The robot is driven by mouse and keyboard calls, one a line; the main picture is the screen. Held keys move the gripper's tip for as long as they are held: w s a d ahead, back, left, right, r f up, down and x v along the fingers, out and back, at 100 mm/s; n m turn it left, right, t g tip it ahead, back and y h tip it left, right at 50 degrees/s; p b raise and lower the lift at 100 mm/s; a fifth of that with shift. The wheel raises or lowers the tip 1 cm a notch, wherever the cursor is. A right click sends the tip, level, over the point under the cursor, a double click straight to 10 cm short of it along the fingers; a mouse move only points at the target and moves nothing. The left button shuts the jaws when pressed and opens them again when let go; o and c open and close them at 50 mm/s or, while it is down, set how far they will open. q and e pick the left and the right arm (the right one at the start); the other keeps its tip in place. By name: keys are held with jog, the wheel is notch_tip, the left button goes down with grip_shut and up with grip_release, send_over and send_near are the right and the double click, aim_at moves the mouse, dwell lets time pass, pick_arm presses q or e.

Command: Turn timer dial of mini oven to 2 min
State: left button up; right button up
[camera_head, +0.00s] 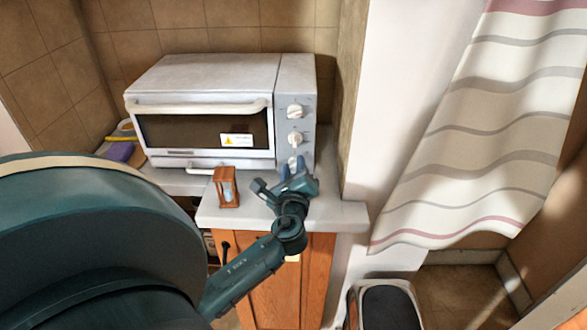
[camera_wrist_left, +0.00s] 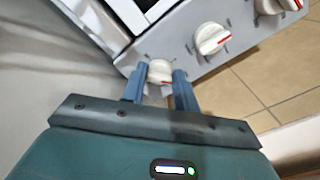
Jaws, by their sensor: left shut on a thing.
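The white mini oven (camera_head: 225,70) stands on the counter with its door closed. Its grey control panel carries three white knobs in a column: a top knob (camera_head: 295,111), a middle knob (camera_head: 295,138) and a bottom knob, largely hidden by my gripper in the head view. My left gripper (camera_head: 293,168) is at the bottom knob. In the left wrist view, the two blue fingers (camera_wrist_left: 158,88) are shut on the bottom knob (camera_wrist_left: 160,71), one on each side. My right gripper is not in view.
A small wooden hourglass (camera_head: 226,187) stands on the counter (camera_head: 335,212) left of my gripper. A purple and yellow item (camera_head: 120,147) lies left of the oven. A striped curtain (camera_head: 485,130) hangs at the right, above a bin or scale-like object (camera_head: 388,305).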

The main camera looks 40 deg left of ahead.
pick_arm(q)
jog(key=shift+r+m+p, duration=0.1)
jog(key=shift+m+p, duration=0.2)
jog(key=shift+p, duration=0.25)
jog(key=shift+c, duration=0.3)
jog(key=o, duration=1)
jog(key=shift+c, duration=0.2)
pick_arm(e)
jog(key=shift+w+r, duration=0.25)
pick_arm(q)
jog(key=b+v, duration=0.2)
jog(key=v, duration=1.1)
jog(key=shift+b, duration=0.3)
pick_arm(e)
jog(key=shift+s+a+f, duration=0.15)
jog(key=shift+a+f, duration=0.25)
